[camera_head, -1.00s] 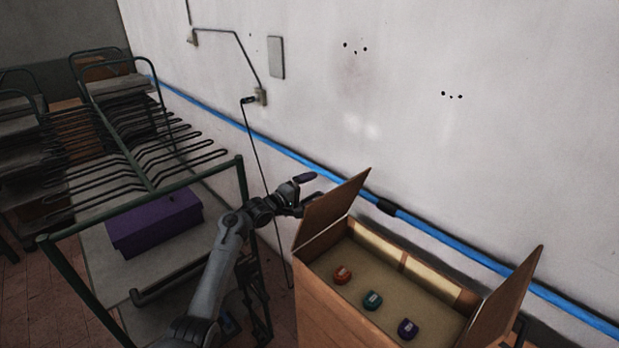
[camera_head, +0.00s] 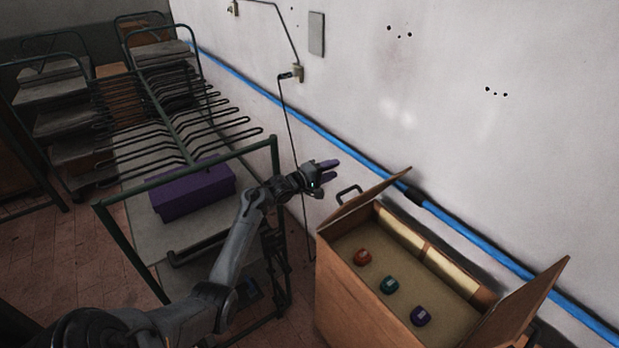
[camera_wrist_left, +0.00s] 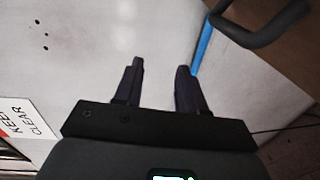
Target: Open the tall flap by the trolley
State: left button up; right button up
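The tall flap (camera_head: 366,198) stands raised and tilted outward on the side of the wooden box (camera_head: 352,300) nearest the trolley (camera_head: 275,165). A dark handle (camera_head: 349,190) shows at its outer side; a dark handle also shows at the upper right of the left wrist view (camera_wrist_left: 262,32), on a brown panel. My left gripper (camera_head: 331,171) is open and empty, just left of and above the flap, apart from it. In the left wrist view its two fingers (camera_wrist_left: 160,72) are spread with only wall between them. My right gripper is not in view.
A second flap (camera_head: 515,305) stands up at the box's right end. Red, green and purple items lie inside the box. The trolley carries a purple box (camera_head: 195,190) and a rack of bars. A blue pipe (camera_head: 330,137) runs along the wall behind.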

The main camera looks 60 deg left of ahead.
pick_arm(q)
jog(key=s+f+p, duration=0.1)
jog(key=s+p, duration=0.6)
jog(key=s, duration=0.1)
jog(key=shift+s+d+p, duration=0.2)
jog(key=shift+d+p, duration=0.15)
jog(key=shift+d, duration=0.1)
jog(key=shift+f, duration=0.1)
dwell(0.3)
jog(key=shift+p, duration=0.4)
